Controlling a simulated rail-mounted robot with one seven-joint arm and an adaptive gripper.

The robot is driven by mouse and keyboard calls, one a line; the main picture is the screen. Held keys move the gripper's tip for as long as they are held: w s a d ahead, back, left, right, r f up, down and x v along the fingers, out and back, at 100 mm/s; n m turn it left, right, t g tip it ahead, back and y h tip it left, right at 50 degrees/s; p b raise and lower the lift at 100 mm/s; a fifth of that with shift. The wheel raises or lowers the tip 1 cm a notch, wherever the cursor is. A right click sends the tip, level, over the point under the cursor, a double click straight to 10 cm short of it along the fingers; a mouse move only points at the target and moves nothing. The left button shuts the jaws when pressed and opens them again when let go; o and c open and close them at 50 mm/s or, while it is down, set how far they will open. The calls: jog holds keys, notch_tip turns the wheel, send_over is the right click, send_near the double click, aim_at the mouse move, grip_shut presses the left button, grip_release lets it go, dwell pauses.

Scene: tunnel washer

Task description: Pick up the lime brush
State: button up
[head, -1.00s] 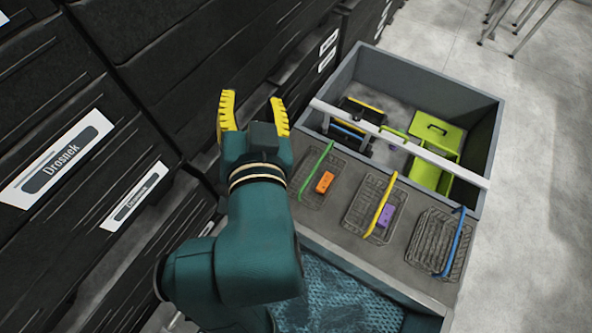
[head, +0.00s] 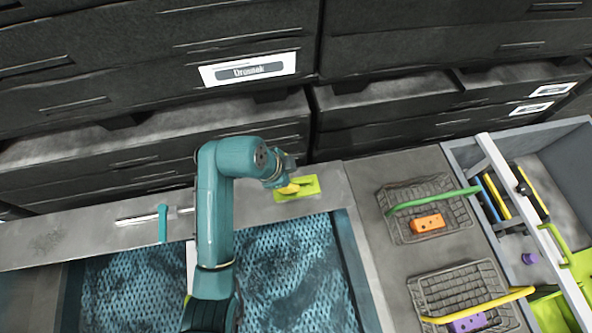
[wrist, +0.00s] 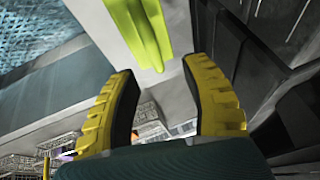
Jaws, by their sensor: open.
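The lime brush (head: 307,187) lies on the grey ledge (head: 250,209) behind the blue perforated troughs in the head view. It also shows in the wrist view (wrist: 144,28), at the top, just beyond the fingertips. My gripper (head: 288,188) is at the brush's left part in the head view, with its yellow fingers partly covering it. In the wrist view my gripper (wrist: 160,68) is open, with nothing between its two yellow fingers. I cannot tell whether a finger touches the brush.
Black panels with a white label (head: 248,69) rise close behind the ledge. A teal-handled scraper-like tool (head: 162,223) lies on the ledge at left. Wire baskets with an orange block (head: 427,222) and a purple block (head: 468,322) stand at right, beside a grey bin (head: 462,153).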

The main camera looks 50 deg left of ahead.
aim_at(298, 182)
jog(key=x, duration=0.2)
jog(key=b+x, duration=0.1)
jog(key=x, duration=0.3)
jog(key=shift+s+d+f, duration=0.3)
jog(key=shift+s, duration=0.05)
jog(key=shift+w+f, duration=0.2)
grip_shut()
